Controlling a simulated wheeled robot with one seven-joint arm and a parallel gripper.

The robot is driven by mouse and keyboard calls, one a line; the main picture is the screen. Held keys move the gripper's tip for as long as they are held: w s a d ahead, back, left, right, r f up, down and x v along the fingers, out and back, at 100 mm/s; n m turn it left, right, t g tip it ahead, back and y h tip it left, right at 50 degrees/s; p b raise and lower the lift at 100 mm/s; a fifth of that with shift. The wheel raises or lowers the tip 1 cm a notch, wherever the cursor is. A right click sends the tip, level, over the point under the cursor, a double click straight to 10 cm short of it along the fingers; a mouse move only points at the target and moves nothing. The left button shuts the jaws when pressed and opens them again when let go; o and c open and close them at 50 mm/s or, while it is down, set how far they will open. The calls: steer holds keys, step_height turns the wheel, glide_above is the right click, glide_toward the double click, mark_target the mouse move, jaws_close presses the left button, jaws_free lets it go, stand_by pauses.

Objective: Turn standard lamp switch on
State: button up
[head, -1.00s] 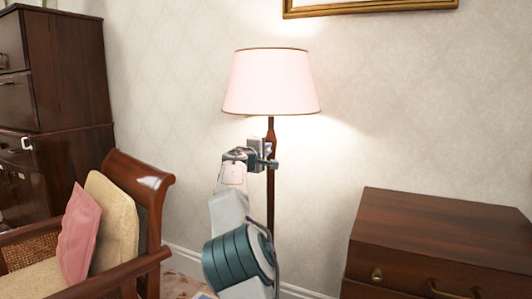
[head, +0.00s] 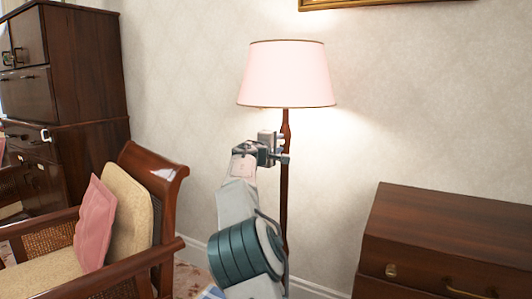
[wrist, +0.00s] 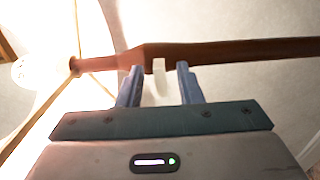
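The standard lamp has a pink shade (head: 287,75) on a dark wooden pole (head: 285,195). The shade glows and the wall around it is bright, so the lamp is lit. My gripper (head: 280,147) is at the upper pole, just below the shade. In the wrist view the pole (wrist: 240,50) runs across just beyond the fingertips. My gripper (wrist: 159,82) is open there, its two fingers apart. A small pale piece (wrist: 159,78), perhaps the switch, hangs between the fingers without visible contact. Whether the fingertips touch the pole is unclear.
A wooden armchair (head: 150,165) with a pink cushion (head: 96,222) stands at left, before a dark cabinet (head: 80,80). A wooden chest of drawers (head: 440,225) stands at right. The patterned wall (head: 400,110) is behind the lamp.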

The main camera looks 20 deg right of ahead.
steer(key=b+v, duration=0.2)
steer(key=v, duration=0.9)
steer(key=shift+s+a, duration=0.25)
steer(key=s+d+f+m+g+y+p, duration=0.1)
steer(key=s+d+m+g+y+p, duration=0.25)
steer(key=s+p, duration=0.3)
steer(key=s+d+f+m+g+y+p, duration=0.1)
steer(key=s+d+m+g+y+p, duration=0.2)
steer(key=s+p, duration=0.4)
steer(key=s+a+r+g+y+p, duration=0.1)
steer(key=s+a+p, duration=0.3)
steer(key=s, duration=0.6)
steer(key=s+a+r+m+g+y+p, duration=0.1)
steer(key=s+a+y+p, duration=0.2)
steer(key=s, duration=0.7)
steer(key=s+a+r+m+g+y+p, duration=0.1)
steer(key=s+a+r+y+p, duration=0.1)
steer(key=s+a+p, duration=0.5)
steer(key=s+p, duration=0.3)
steer(key=s, duration=0.1)
steer(key=shift+a, duration=0.25)
steer(key=shift+r+m+g, duration=0.1)
steer(key=shift+m+g, duration=0.15)
